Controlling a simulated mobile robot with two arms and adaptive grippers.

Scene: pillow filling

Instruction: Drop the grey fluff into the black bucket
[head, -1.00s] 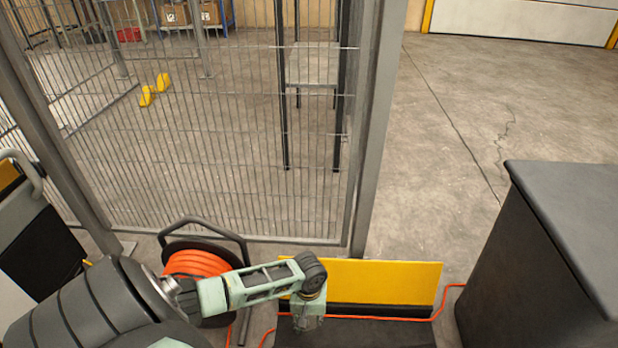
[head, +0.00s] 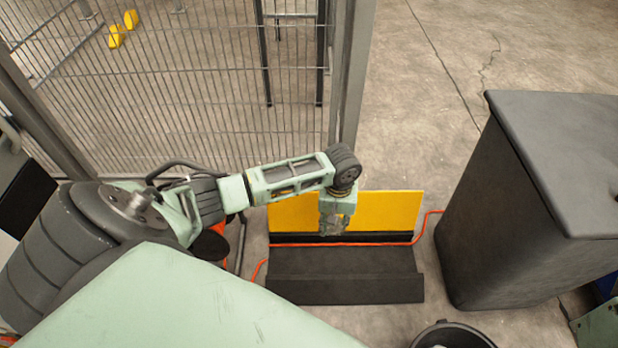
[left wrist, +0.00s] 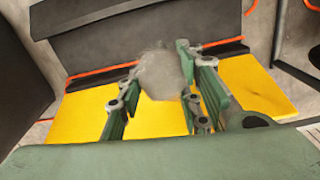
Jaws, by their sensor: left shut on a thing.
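The grey fluff (left wrist: 160,73) is a soft, pale grey clump between the fingers of my left gripper (left wrist: 162,102) in the left wrist view. In the head view my left gripper (head: 335,225) points down in front of the yellow panel, and the fluff is too small to make out there. The black bucket (head: 455,332) shows only its round rim and part of its inside at the bottom edge of the head view. My left gripper is apart from it, up and to the left. My right gripper is not in view.
A yellow panel (head: 390,212) with a black base (head: 345,275) lies below my left gripper, with an orange cable (head: 428,225) along it. A tall dark bin (head: 530,190) stands at the right. A wire fence (head: 200,100) is behind.

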